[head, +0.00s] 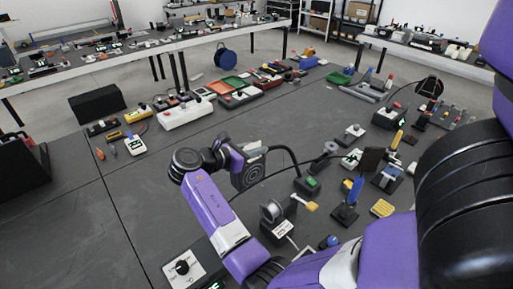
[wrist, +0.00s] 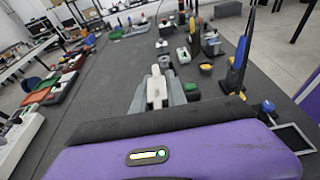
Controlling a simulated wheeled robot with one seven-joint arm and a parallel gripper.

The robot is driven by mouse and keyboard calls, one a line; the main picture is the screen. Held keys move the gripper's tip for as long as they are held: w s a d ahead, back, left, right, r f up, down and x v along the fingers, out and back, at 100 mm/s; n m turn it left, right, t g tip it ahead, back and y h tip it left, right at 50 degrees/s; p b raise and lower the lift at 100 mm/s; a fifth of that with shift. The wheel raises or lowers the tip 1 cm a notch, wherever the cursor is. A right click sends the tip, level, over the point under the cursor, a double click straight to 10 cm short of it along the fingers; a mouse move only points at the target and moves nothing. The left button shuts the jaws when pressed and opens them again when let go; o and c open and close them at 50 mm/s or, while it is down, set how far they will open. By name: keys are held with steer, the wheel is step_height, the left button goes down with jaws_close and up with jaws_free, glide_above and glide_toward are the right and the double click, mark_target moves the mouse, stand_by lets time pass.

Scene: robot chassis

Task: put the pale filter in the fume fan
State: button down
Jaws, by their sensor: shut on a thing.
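In the wrist view my gripper (wrist: 157,90) reaches forward over the bench with grey fingers shut on a narrow pale piece (wrist: 154,86), which appears to be the pale filter. Its far end and shape are hard to make out. In the head view the filter is hidden. A dark square block with a ringed round face (head: 254,166) shows at the end of my arm; I cannot tell whether it is the fume fan or part of my wrist. An upright dark panel (head: 371,160) stands further right, and it may also be the fan.
A green-topped box (head: 309,184) and a blue-handled tool on a stand (head: 351,191) stand to the right of my wrist. A black cable (head: 290,156) arches nearby.

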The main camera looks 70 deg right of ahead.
steer(key=shift+f, duration=0.8)
steer(key=c, duration=1.3)
jaws_free()
steer(key=shift+o, duration=0.2)
steer(key=b+v, duration=0.2)
steer(key=v, duration=0.6)
